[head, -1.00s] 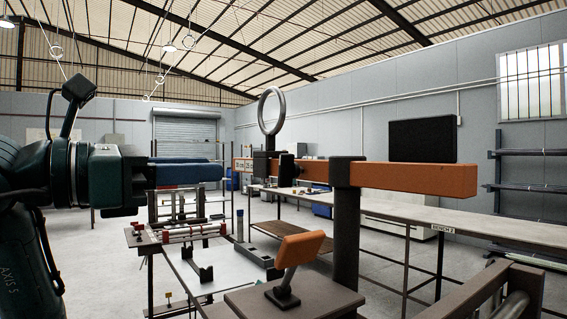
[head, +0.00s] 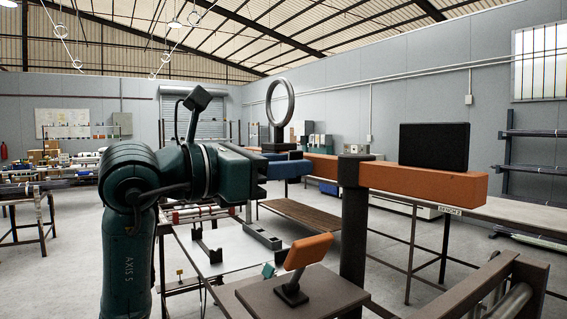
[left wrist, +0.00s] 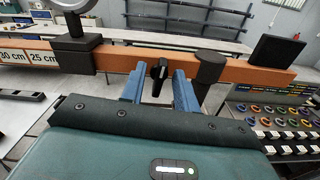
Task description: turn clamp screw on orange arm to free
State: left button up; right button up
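The orange arm (head: 425,181) runs level through a dark collar on an upright post (head: 354,235). In the left wrist view the orange arm (left wrist: 247,72) crosses the picture, with 30 cm and 25 cm labels at left. The black clamp screw (left wrist: 159,73) shows there on the arm's near side, its handle slanting down. My left gripper (left wrist: 158,92) is open, one blue finger on each side of the screw; I cannot tell whether either touches it. My right gripper is not in view.
A tilted orange pad (head: 308,250) stands on a dark pedestal below. A long bench (head: 470,224) stretches behind at right. Colored rings (left wrist: 290,108) fill a rack at right.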

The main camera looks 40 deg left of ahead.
pick_arm(q)
grip_shut()
jog(key=shift+n, duration=0.9)
jog(key=shift+o, duration=0.2)
grip_release()
